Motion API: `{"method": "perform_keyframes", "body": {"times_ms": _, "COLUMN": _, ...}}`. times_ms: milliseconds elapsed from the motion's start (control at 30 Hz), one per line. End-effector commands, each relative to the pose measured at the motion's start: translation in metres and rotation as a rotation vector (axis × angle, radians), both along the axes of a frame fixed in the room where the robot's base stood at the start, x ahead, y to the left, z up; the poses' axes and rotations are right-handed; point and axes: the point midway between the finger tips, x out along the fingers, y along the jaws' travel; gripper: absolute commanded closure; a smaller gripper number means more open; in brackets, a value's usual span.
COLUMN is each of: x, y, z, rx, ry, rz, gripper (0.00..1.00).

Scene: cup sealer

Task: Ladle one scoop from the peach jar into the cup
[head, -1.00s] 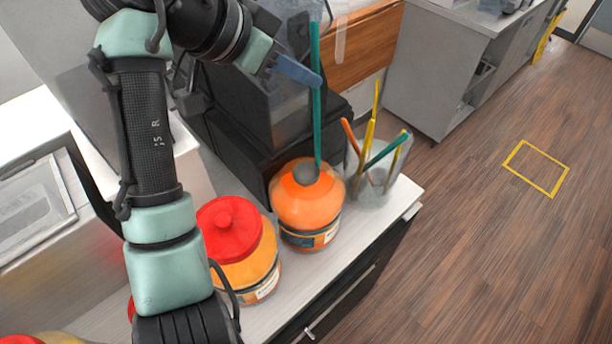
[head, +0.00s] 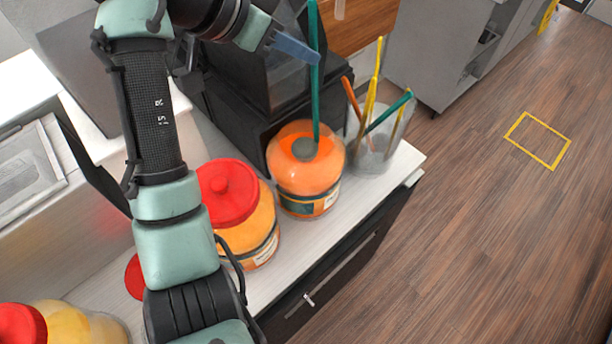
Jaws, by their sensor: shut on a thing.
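My gripper (head: 296,48) is at the top centre of the head view, with one blue finger showing. It is shut on the teal handle of a ladle (head: 315,90), which stands nearly upright. The ladle's grey bowl (head: 304,149) shows at the mouth of the open orange jar (head: 285,178), seemingly inside it. This looks like the peach jar, but its label is too small to read. A red-lidded jar (head: 226,192) with orange-yellow contents stands to its left, partly behind my arm. No cup for filling can be made out.
A clear holder (head: 372,158) with several coloured utensils stands close right of the open jar. A black machine (head: 235,100) stands behind. A red lid (head: 134,277) lies on the counter (head: 345,205), beside my arm. Another red-lidded jar (head: 75,325) is at bottom left.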

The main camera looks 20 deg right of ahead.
Motion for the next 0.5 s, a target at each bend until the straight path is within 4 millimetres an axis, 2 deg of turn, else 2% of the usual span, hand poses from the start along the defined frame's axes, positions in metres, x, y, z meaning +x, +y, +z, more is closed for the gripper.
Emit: {"method": "perform_keyframes", "body": {"times_ms": 500, "x": 0.000, "y": 0.000, "z": -0.039, "rx": -0.001, "ry": 0.000, "rz": 0.000, "gripper": 1.00}}
